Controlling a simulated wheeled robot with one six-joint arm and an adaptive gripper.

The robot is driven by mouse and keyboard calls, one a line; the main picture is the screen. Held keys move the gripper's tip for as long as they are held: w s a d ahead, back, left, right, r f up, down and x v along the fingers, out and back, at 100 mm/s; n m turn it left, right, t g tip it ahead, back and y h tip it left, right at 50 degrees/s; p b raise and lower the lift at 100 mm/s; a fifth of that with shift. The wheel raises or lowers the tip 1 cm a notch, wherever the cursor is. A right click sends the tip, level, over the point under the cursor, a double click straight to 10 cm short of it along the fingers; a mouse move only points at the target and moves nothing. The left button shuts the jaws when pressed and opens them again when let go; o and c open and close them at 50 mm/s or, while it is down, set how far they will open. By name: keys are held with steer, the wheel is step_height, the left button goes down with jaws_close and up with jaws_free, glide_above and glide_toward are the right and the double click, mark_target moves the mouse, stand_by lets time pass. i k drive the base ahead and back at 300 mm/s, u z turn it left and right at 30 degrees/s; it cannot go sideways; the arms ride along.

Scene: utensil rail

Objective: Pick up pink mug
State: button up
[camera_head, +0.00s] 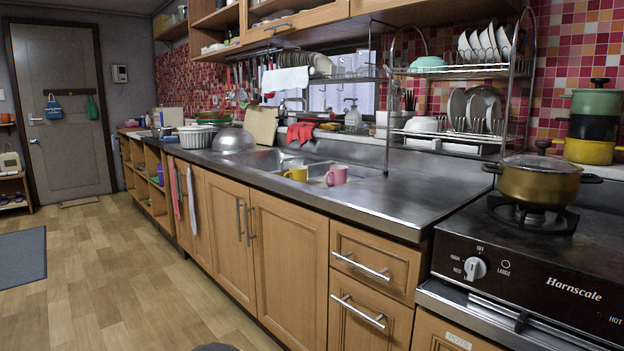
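My gripper is not in view.
The steel counter (400,200) right of the mugs is bare. A two-tier dish rack (460,72) stands behind it. A gold pot (540,180) sits on the stove (530,270) at right. The wooden floor (120,270) is open at left.

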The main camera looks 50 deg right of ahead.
mark_target(338, 174)
steer(key=z, duration=0.25)
steer(key=i, duration=0.7)
steer(key=z, duration=0.5)
